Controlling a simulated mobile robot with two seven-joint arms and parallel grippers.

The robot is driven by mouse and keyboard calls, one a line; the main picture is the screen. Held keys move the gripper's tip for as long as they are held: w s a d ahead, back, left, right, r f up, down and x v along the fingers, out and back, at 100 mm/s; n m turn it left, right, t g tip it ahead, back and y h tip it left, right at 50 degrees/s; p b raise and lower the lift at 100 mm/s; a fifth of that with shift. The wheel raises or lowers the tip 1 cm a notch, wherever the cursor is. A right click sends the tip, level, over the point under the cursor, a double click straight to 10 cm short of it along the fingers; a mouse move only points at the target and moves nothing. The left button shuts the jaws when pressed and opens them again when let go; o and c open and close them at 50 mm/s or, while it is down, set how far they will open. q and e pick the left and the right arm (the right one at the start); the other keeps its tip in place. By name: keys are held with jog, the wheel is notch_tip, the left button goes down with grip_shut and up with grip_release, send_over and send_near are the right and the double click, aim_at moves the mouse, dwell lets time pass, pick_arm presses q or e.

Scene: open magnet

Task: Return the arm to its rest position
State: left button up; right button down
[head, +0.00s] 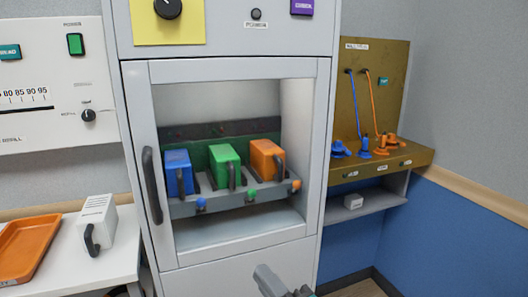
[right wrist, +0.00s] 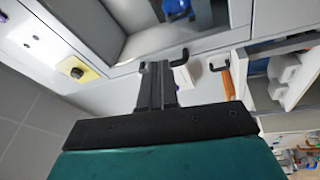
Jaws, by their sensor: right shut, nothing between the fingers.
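My right gripper (head: 285,288) shows at the bottom edge of the head view, in front of the lower part of a tall grey cabinet. Only part of it is in the picture. In the right wrist view its dark fingers (right wrist: 155,72) lie together with nothing between them. They appear apart from the cabinet front, though the exact gap is hard to tell. My left gripper is not in view.
The cabinet door (head: 138,115) has a tall dark handle (head: 152,185). Behind it stand blue (head: 178,170), green (head: 224,165) and orange (head: 266,158) blocks. A table (head: 105,268) with an orange tray (head: 28,245) is left; a yellow-brown station (head: 385,75) is right.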

jog(key=s+d+f+m+g+h, duration=0.2)
jog(key=s+d+f+m+h, duration=0.1)
jog(key=s+d+f+m, duration=0.2)
jog(key=s+d+f+m+g+h, duration=0.2)
jog(key=s+d+f+m, duration=0.3)
jog(key=f+m, duration=0.3)
jog(key=s+d+f+m+g+h, duration=0.2)
jog(key=s+d+f+m+h, duration=0.2)
jog(key=f, duration=0.6)
jog(key=s+d+m, duration=0.1)
jog(key=d+m, duration=0.1)
jog(key=d, duration=0.1)
jog(key=shift+s+d+f+m, duration=0.25)
jog(key=shift+s+m, duration=0.05)
jog(key=shift+s, duration=0.05)
